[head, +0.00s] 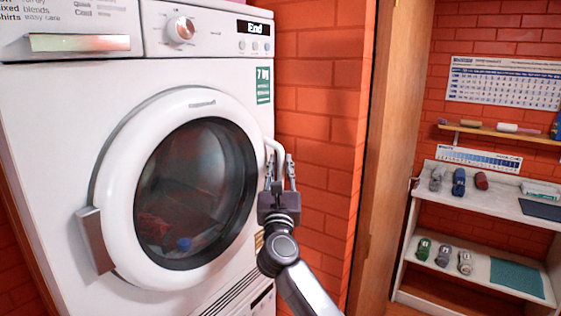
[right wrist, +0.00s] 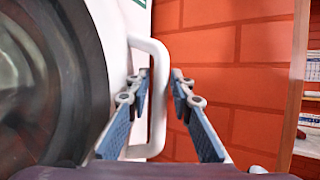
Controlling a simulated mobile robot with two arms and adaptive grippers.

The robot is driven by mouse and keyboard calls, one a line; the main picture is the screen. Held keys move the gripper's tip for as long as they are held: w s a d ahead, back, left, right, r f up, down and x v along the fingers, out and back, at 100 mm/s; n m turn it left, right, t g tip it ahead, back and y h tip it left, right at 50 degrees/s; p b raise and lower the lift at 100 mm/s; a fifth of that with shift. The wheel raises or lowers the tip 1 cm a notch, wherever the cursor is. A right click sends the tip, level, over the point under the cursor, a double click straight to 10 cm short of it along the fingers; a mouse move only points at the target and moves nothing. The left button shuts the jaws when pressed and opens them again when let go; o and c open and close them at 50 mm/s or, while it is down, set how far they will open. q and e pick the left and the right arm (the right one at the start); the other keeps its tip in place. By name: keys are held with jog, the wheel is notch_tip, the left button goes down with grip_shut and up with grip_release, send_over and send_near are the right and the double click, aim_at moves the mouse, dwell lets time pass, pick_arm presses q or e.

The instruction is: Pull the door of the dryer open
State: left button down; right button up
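The white dryer (head: 60,110) fills the left of the head view. Its round door (head: 118,190) with dark glass is shut. Reddish cloth and something blue show dimly behind the glass. A white bar handle (head: 280,152) stands out from the door's right rim. My right gripper (head: 279,170) is at this handle, its fingers pointing up and forward. In the right wrist view the handle (right wrist: 159,95) runs upright between the two fingers, one on each side. Narrow gaps seem to show beside the bar, so the fingers look open around it. My left gripper is out of view.
A red brick wall (head: 318,110) stands close to the right of the dryer. A wooden post (head: 393,130) edges it.

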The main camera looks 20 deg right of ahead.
jog(key=shift+w+d+r, duration=0.1)
jog(key=shift+w+d, duration=0.05)
jog(key=shift+w, duration=0.15)
grip_shut()
